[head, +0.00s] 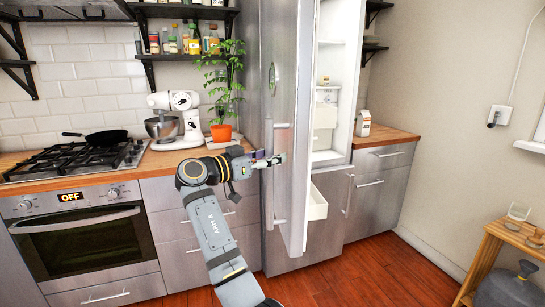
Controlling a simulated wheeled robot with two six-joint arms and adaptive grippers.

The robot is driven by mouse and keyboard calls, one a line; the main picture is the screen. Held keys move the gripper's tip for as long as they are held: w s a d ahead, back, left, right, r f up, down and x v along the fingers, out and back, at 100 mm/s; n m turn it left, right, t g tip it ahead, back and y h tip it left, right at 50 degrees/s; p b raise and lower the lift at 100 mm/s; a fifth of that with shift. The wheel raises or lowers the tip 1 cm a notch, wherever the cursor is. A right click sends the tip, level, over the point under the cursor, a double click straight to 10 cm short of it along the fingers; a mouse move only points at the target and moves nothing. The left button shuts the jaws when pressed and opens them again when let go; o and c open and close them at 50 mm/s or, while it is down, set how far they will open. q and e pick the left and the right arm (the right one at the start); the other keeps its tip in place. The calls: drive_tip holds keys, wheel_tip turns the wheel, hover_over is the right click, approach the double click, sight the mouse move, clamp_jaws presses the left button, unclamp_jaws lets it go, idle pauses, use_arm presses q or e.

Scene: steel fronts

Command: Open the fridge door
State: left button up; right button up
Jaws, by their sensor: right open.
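The steel fridge door (303,190) stands open, swung out toward me, with its edge facing the camera. The white fridge interior (338,60) shows to the right of it, with shelves and a bin. A long vertical handle (281,175) is on the door's left, outer face. My right gripper (277,160) is open, its fingers pointing right, at the door's outer face beside the handle. I cannot tell whether it touches. Nothing shows between its fingers. My left gripper is out of view.
A plant in an orange pot (221,132) and a white stand mixer (178,122) stand on the counter left of the fridge. A gas stove (75,160) is further left. A wooden stool (495,245) stands at the far right. The red floor before the fridge is clear.

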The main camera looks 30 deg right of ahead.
drive_tip(key=a, duration=0.7)
drive_tip(key=shift+s, duration=0.25)
